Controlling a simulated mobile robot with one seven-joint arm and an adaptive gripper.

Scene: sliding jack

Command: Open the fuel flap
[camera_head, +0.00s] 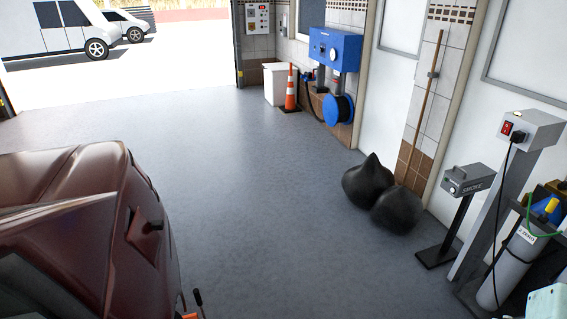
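A dark red car (70,215) fills the lower left, cut off by the left and bottom edges. Its right side is seen at a steep angle. A small dark part (154,226) sticks out from that side; I cannot tell whether it is a mirror, a flap or something else. I cannot make out the fuel flap for certain. My gripper is not in view.
A black handle-like piece (198,298) rises at the car's lower right side. Black bags (377,195), a SMOKE box on a stand (467,180) and a grey post with a switch box (527,130) line the right wall. The middle floor is clear.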

